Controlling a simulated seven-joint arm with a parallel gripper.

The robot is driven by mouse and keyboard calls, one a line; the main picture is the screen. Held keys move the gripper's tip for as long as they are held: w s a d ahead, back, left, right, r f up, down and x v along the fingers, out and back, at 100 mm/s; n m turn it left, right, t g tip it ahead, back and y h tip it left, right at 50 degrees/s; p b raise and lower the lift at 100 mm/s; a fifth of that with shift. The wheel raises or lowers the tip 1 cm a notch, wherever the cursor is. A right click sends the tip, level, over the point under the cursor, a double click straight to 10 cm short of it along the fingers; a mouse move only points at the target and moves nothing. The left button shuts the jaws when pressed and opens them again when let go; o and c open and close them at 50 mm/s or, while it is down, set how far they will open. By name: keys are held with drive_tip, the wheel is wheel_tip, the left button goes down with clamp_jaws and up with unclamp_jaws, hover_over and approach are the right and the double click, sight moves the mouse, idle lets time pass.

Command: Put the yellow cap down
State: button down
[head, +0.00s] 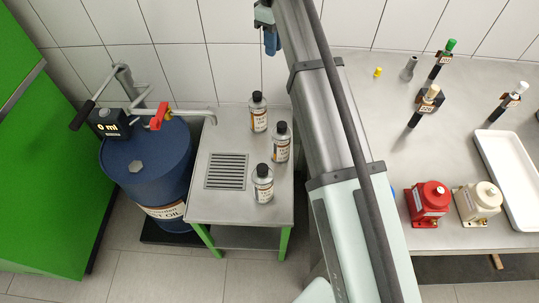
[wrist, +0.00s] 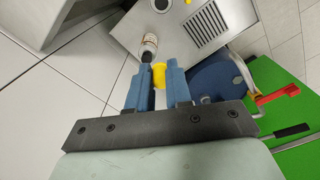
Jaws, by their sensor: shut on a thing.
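My gripper (wrist: 159,82) is shut on a yellow cap (wrist: 158,75), which sits between the tips of its blue fingers in the wrist view. In the head view my gripper (head: 271,42) shows at the top, in front of the tiled wall, partly hidden by my arm; the held cap cannot be made out there. Another small yellow piece (head: 378,71) lies on the right bench, beside a grey cylinder (head: 409,68). In the wrist view an oil bottle (wrist: 149,46) appears beyond the fingers.
Three black-capped oil bottles (head: 281,143) stand on the small steel table (head: 215,155) with a grille. A blue drum (head: 145,165) with a pump stands left of it. The right bench (head: 400,135) carries black tools, a red unit (head: 429,203), a cream unit (head: 478,202) and a white tray (head: 488,142).

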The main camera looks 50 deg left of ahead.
drive_tip(key=s+a, duration=0.1)
drive_tip(key=s, duration=0.7)
hover_over(255, 158)
wheel_tip(255, 158, down, 32)
drive_tip(key=shift+f, duration=5.5)
drive_tip(key=shift+f, duration=0.1)
drive_tip(key=c, duration=1.5)
unclamp_jaws()
drive_tip(key=shift+o, duration=0.9)
wheel_tip(255, 158, up, 12)
